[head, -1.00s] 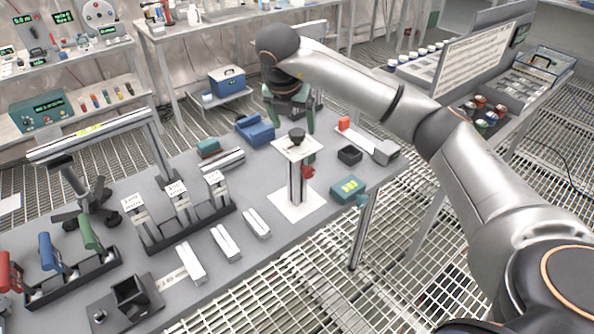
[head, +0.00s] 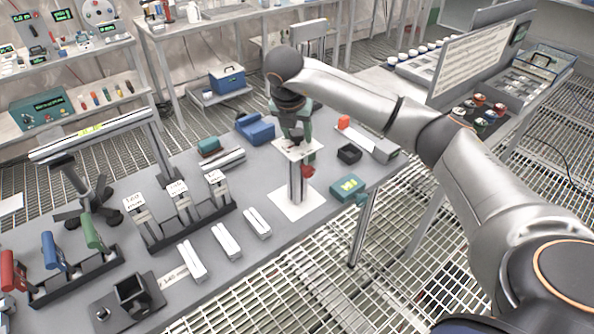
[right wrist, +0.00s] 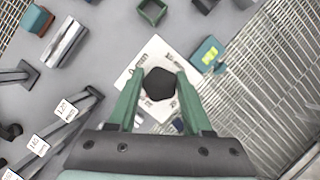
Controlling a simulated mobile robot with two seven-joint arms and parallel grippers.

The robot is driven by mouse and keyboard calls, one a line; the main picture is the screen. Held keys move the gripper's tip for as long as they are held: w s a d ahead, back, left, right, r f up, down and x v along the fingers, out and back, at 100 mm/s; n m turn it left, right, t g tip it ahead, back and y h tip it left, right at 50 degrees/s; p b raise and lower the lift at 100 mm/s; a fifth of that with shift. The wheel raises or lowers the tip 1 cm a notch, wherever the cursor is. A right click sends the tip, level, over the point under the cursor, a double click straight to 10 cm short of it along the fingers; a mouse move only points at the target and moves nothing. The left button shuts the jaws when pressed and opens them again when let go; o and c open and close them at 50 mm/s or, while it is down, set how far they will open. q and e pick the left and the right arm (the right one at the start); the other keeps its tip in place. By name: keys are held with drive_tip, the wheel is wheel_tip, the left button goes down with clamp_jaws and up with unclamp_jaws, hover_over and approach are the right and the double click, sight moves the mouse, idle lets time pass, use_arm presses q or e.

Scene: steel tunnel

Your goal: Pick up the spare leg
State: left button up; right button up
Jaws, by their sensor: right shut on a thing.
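My right gripper (head: 295,137) points down over the stand. In the right wrist view its green fingers are shut on the black piece from both sides. The stand is still upright on its white base sheet (head: 281,203). My left gripper is not in view.
Several silver bars (head: 226,240) lie at the front left, before a labelled rack (head: 188,223). My right arm spans the right side.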

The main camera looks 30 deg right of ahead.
clamp_jaws()
drive_tip(key=shift+r, duration=0.1)
idle(0.7)
